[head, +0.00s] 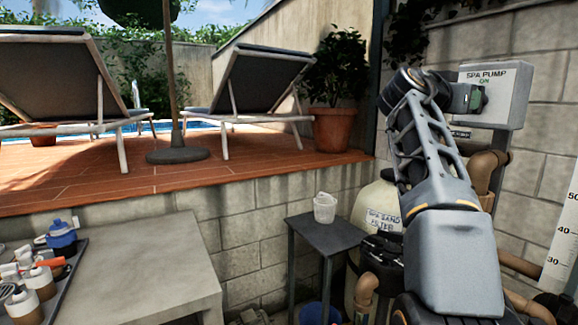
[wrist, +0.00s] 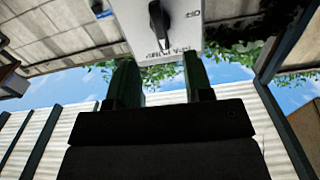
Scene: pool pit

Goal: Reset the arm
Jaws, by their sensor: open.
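My arm rises on the right side of the head view and bends over at the top toward the wall. My gripper (head: 477,98) has green fingers and is in front of the grey-white box labelled "SPA PUMP" (head: 508,90), with "ON" in green. In the wrist view my gripper (wrist: 160,82) is open, its two fingers apart with nothing between them. The box (wrist: 182,16) appears upside down there, just beyond the fingertips, with a black knob (wrist: 159,24) on its face. I cannot tell whether the fingers touch the box.
The spa sand filter (head: 376,203) and brown pipes (head: 484,170) stand close to my arm. A stone bench (head: 150,262) with a tray of bottles is at lower left. Loungers stand on the raised deck.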

